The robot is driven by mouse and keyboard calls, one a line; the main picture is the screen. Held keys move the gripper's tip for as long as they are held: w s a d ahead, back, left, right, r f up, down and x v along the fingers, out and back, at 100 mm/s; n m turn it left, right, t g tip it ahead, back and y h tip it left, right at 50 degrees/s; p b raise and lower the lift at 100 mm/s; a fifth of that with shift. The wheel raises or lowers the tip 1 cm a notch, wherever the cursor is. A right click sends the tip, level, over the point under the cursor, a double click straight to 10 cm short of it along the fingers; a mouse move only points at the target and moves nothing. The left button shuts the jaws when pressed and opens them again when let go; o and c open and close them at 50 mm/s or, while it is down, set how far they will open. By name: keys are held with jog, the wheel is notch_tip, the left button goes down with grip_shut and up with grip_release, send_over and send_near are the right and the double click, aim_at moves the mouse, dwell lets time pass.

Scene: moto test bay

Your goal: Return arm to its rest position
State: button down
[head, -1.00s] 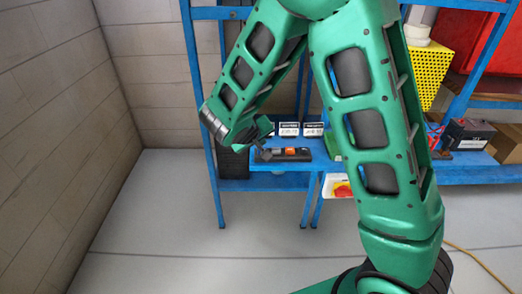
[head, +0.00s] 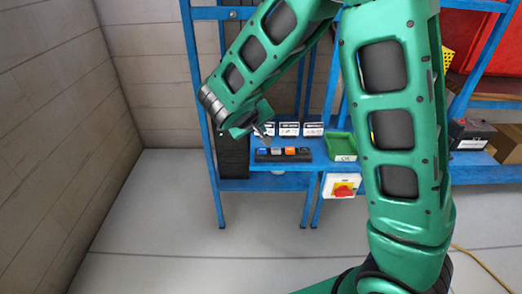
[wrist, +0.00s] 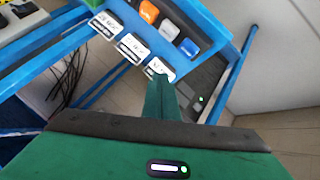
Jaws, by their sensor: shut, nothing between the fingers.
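My green arm spans the head view from the top to the lower right. My gripper (head: 266,138) hangs at the end of the forearm, just above the left part of the blue bench shelf (head: 290,182). It is shut and empty. In the wrist view my gripper (wrist: 157,78) shows as narrow green fingers held together, over the edge of the label row.
A green bin (head: 341,146) and a red switch on a white box (head: 343,189) are to the right. The floor (head: 160,220) at left is clear.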

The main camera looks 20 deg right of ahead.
dwell(0.3)
jog(key=s+d+r+m+g+y, duration=0.1)
jog(key=s+d+r+m+g, duration=0.15)
jog(key=s+d, duration=0.6)
jog(key=s+d+r+m+g, duration=0.2)
jog(key=s+d+m+g, duration=0.1)
jog(key=s+d, duration=0.55)
jog(key=s+d+r+m+g+y, duration=0.1)
jog(key=s+y, duration=0.3)
jog(key=s, duration=1.7)
jog(key=shift+s+r+m+g+y, duration=0.15)
jog(key=shift+m+g+y, duration=0.25)
jog(key=shift+m, duration=0.45)
jog(key=shift+w+f, duration=0.25)
jog(key=shift+w, duration=0.4)
